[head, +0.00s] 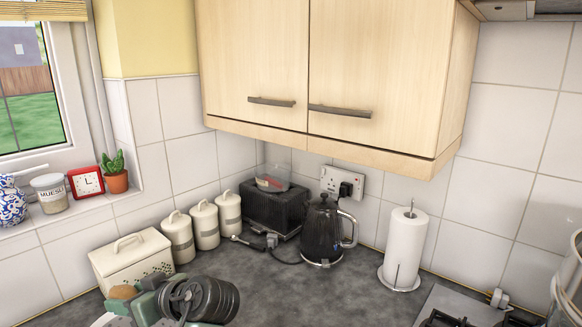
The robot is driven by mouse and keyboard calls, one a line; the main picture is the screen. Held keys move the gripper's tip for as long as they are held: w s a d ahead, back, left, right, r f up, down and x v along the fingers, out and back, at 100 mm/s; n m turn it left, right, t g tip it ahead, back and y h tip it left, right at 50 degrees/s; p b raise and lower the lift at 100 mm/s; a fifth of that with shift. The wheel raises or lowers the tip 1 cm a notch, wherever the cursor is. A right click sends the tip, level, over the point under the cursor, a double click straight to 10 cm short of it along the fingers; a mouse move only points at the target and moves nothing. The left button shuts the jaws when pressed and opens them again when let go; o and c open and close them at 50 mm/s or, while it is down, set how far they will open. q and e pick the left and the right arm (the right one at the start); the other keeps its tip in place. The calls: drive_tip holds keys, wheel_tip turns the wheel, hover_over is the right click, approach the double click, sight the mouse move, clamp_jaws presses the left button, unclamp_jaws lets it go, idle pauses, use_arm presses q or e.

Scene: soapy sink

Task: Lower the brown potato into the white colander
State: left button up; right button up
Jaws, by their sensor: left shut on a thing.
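The brown potato (122,292) shows at the bottom left of the head view, in front of the cream bread bin. My left gripper (132,297) is shut on it, and the gripper and wrist hide part of it. The potato is held near the picture's lower edge, and what lies under it is out of view. I cannot make out the white colander; a pale edge shows below the gripper, but I cannot tell what it is. My right gripper is not in view.
A cream bread bin (131,260), several cream canisters (204,225), a black toaster (274,208), a black kettle (322,232) and a paper towel roll (404,248) stand along the wall. The dark worktop (320,295) is clear in the middle. Wooden cupboards (330,70) hang above.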

use_arm(q)
drive_tip(key=r+n+g, duration=0.1)
drive_tip(key=g, duration=0.1)
drive_tip(key=s+r+n+g+p, duration=0.1)
drive_tip(key=n+g, duration=0.1)
drive_tip(key=s+r+n+g+y, duration=0.1)
drive_tip(key=r+n+g, duration=0.1)
drive_tip(key=shift+a, duration=0.2)
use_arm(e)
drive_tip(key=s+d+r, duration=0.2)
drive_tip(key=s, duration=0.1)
use_arm(q)
drive_tip(key=shift+s+r+n+g+p, duration=0.15)
drive_tip(key=shift+r+n+g+p, duration=0.2)
drive_tip(key=shift+n+g, duration=0.2)
drive_tip(key=shift+r+g, duration=0.2)
drive_tip(key=shift+g, duration=0.15)
drive_tip(key=shift+s+n, duration=0.15)
drive_tip(key=shift+n, duration=0.2)
drive_tip(key=shift+s+d+f+b, duration=0.1)
drive_tip(key=shift+f+b, duration=0.2)
drive_tip(key=shift+b, duration=0.05)
wheel_tip(320, 180, down, 9)
drive_tip(key=b, duration=0.6)
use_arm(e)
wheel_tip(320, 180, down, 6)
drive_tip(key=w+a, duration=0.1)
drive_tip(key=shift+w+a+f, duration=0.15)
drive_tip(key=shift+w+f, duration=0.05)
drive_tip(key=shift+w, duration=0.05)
